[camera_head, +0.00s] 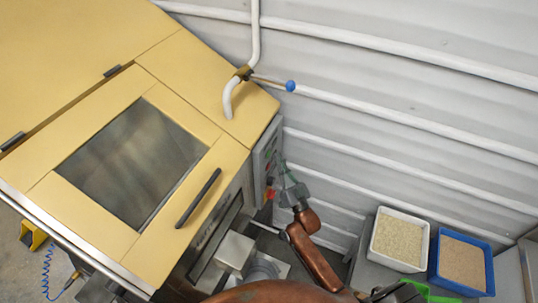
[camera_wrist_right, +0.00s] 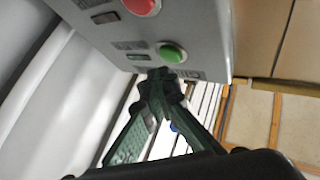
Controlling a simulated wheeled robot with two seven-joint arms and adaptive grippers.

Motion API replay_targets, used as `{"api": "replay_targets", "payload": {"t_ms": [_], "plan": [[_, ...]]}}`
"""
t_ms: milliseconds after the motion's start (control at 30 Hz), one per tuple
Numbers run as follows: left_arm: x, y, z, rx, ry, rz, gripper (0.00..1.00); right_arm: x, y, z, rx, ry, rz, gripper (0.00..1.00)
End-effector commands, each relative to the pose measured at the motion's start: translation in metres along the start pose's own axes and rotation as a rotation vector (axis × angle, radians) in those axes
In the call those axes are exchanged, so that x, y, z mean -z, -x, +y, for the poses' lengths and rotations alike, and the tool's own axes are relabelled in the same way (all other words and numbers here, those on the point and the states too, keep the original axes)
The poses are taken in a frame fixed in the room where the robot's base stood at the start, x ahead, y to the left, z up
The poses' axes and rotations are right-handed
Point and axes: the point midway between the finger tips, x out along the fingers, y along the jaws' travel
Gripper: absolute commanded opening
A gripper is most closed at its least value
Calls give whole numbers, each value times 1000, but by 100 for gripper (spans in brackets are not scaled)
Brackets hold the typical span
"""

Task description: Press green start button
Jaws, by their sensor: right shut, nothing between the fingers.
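The green start button (camera_wrist_right: 172,53) is a round button on a grey control panel (camera_wrist_right: 190,20), near the panel's lower edge in the right wrist view. My right gripper (camera_wrist_right: 163,80) is shut and empty, its fingertips together just below the green button in that view. I cannot tell whether the tips touch the panel. In the head view, the right gripper (camera_head: 284,168) points at the panel (camera_head: 262,150) on the side of the yellow machine, where the panel is seen nearly edge-on. My left gripper is not in view.
A red button (camera_wrist_right: 140,6) sits above the green one. The yellow machine (camera_head: 150,235) has a dark window and a black handle (camera_head: 198,198). A blue-knobbed lever (camera_head: 290,86) sticks out above. White (camera_head: 375,250) and blue (camera_head: 434,262) bins of grain stand at lower right.

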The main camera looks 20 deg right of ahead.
Motion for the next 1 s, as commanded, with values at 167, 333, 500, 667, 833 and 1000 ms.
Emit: {"api": "replay_targets", "payload": {"t_ms": [167, 333, 500, 667, 833, 1000], "plan": [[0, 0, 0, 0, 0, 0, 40, 0, 0, 0, 0, 0, 0, 0], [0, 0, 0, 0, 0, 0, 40, 0, 0, 0, 0, 0, 0, 0], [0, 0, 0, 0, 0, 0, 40, 0, 0, 0, 0, 0, 0, 0], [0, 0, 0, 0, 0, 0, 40, 0, 0, 0, 0, 0, 0, 0], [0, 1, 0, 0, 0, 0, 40, -3, -4, -3, 0, 0, 0, 0], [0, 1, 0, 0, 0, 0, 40, -4, -6, -4, 0, 0, 0, 0]]}}
